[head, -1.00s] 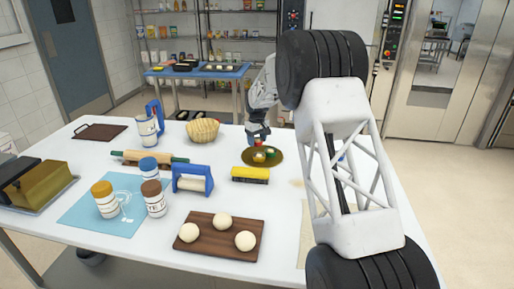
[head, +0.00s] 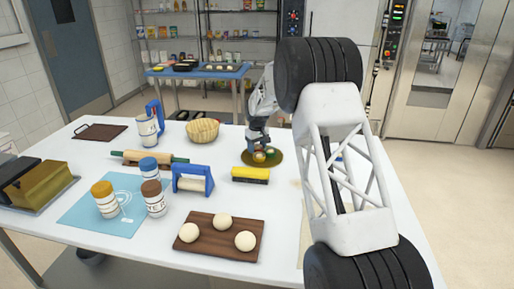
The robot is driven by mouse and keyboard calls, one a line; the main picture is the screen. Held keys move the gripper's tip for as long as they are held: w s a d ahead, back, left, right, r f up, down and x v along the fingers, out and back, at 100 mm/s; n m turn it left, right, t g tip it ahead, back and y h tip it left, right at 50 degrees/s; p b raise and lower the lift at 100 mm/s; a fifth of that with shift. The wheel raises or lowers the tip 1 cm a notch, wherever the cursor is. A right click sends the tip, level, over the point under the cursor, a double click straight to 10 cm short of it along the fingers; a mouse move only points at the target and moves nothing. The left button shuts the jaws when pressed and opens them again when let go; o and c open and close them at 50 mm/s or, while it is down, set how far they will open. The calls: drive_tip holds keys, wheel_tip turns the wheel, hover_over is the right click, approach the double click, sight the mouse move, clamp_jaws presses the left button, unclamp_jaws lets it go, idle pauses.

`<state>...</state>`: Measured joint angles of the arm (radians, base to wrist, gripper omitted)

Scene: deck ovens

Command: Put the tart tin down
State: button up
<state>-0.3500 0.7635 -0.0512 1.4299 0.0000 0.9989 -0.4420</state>
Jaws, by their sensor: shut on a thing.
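A round olive-brown plate (head: 248,161) lies on the white table and carries small tarts or tins, one yellowish (head: 259,157) and one greenish (head: 270,153). My gripper (head: 258,147) points down over the back of this plate, close above it. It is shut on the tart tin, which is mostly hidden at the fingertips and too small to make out. I cannot tell whether the tin touches the plate.
A yellow block-like item (head: 250,175) lies just in front of the plate. A wicker basket (head: 202,131) stands behind left, a blue-framed roller (head: 193,180) front left. A wooden board (head: 220,249) holds dough balls.

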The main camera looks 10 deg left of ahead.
drive_tip(key=shift+f, duration=0.15)
drive_tip(key=o, duration=0.9)
drive_tip(key=shift+r, duration=6.15)
